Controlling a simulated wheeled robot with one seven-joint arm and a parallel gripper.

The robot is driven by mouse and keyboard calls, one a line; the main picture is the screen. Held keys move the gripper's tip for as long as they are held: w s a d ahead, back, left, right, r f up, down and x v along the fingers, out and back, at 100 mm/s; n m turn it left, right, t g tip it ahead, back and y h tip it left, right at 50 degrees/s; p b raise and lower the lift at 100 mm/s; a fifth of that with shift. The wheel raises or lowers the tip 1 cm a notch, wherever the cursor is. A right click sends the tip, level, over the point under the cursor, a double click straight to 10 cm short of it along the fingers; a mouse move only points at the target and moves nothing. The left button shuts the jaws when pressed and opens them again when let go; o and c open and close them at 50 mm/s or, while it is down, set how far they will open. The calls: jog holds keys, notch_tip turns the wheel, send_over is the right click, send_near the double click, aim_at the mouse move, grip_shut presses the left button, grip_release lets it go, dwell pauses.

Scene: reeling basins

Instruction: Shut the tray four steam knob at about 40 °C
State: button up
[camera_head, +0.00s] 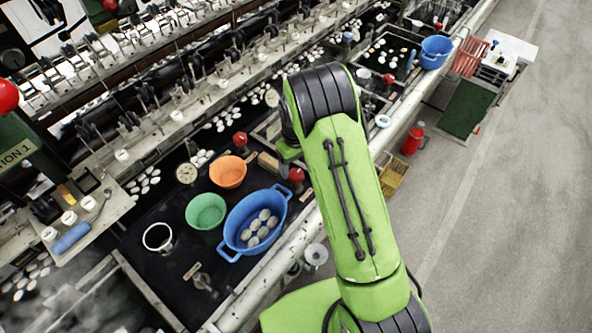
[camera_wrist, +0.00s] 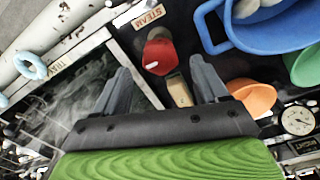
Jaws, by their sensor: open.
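In the wrist view a red knob (camera_wrist: 160,52) with a pale mark stands beside a label reading STEAM (camera_wrist: 148,17). My gripper (camera_wrist: 163,78) is open, with one finger to each side of the line towards the knob; I see no contact. In the head view a red knob (camera_head: 297,175) shows at the left edge of my arm, which hides my gripper's fingers. A round white dial gauge (camera_wrist: 298,120) is at the right of the wrist view; another view of a gauge (camera_head: 187,173) is in the head view. Its reading is too small to tell.
A blue basin (camera_head: 232,228) with several cocoons, a green bowl (camera_head: 206,211) and an orange bowl (camera_head: 228,171) crowd the bench left of my arm. Another red knob (camera_head: 240,139) stands behind.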

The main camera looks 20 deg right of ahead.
aim_at(296, 173)
jog(key=shift+f, duration=1.6)
jog(key=shift+c, duration=0.5)
jog(key=c, duration=1)
jog(key=shift+o, duration=0.2)
